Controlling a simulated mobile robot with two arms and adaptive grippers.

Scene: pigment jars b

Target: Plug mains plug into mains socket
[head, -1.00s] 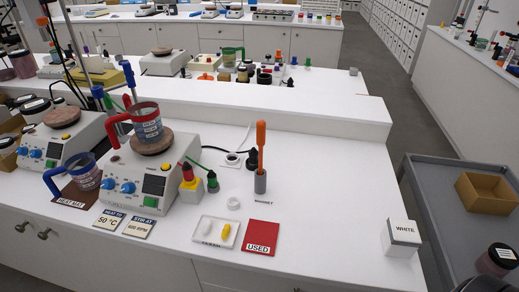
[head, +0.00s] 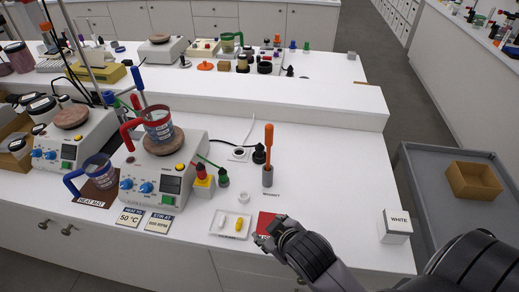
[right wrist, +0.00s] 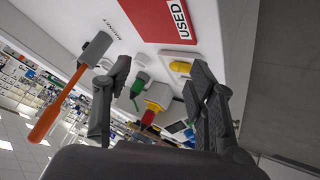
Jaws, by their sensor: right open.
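My right gripper (head: 268,236) is over the red card at the bench front, well in front of both. It is open and empty in the right wrist view (right wrist: 160,64), where I cannot make out plug or socket. My left gripper is out of view.
An orange-handled tool (head: 268,145) stands in a grey holder in front of the black piece. A hotplate (head: 150,185) with a beaker, red- and green-topped bottles and a white tray (head: 216,234) are left of my gripper. A white box (head: 395,226) stands right.

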